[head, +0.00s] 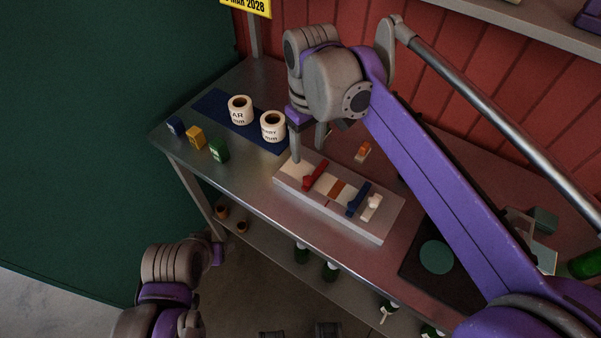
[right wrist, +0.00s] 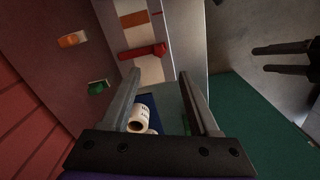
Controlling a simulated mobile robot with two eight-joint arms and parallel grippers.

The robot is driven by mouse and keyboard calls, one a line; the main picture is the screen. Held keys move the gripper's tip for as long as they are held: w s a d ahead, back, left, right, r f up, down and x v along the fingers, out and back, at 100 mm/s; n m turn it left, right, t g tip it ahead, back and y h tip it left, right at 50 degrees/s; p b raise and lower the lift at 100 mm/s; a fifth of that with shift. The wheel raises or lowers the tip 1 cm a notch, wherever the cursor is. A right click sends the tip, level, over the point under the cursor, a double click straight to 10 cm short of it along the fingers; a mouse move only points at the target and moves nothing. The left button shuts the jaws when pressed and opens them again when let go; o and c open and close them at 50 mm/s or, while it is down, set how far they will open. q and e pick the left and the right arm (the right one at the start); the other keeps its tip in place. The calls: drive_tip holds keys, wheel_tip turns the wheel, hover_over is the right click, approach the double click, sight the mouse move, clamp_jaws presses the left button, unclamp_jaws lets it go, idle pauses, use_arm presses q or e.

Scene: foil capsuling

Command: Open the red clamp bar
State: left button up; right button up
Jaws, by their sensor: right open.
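The red clamp bar (head: 316,176) lies across the left part of a pale board (head: 372,232) on the metal bench. It also shows in the right wrist view (right wrist: 145,51), beyond the fingertips and apart from them. My right gripper (head: 309,148) is open and empty, with its fingers pointing down near the board's left end, beside the red bar. In the right wrist view its two fingers (right wrist: 159,74) stand wide apart. My left gripper (head: 216,253) is low at the left, below the bench edge; its jaws are not clear.
A blue bar (head: 357,199) and a white piece (head: 371,207) sit farther right on the board. Two white rolls (head: 240,110) stand on a blue mat (head: 212,104). Small blue, yellow and green blocks (head: 219,150) line the left edge. An orange piece (head: 363,151) lies behind the board.

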sight(308, 179)
wheel_tip(308, 179, down, 11)
drive_tip(key=shift+d+r+b, duration=0.1)
drive_tip(key=shift+r+b, duration=0.05)
drive_tip(key=shift+b, duration=0.15)
clamp_jaws()
idle(0.4)
idle(1.2)
